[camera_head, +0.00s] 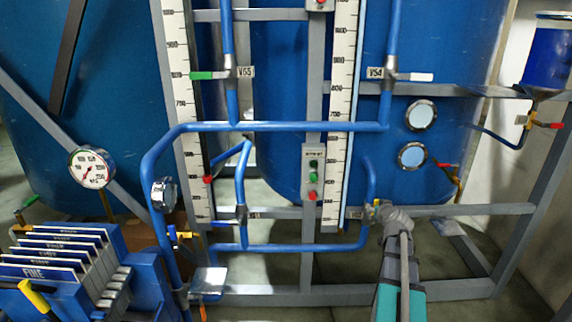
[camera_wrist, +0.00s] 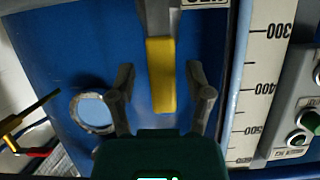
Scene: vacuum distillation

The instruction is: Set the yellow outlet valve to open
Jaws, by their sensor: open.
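The yellow valve handle (camera_wrist: 161,75) is a flat bar on a grey pipe fitting, long side running up and down in the wrist view. My gripper (camera_wrist: 158,76) is open, with one finger on each side of the handle and a visible gap on both sides. I cannot tell how far the handle reaches in depth between the fingers. In the head view a small bit of the yellow handle (camera_head: 377,203) shows at the lower right of the blue pipe loop, right beside my gripper (camera_head: 388,210), which hides most of the valve.
A white scale (camera_head: 342,100) and a control box with buttons (camera_head: 313,185) stand left of my gripper. Valve V54 (camera_head: 390,74) with a white handle is above. Grey frame bars (camera_head: 470,209) run close by. A round sight glass (camera_wrist: 93,111) is on the blue tank.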

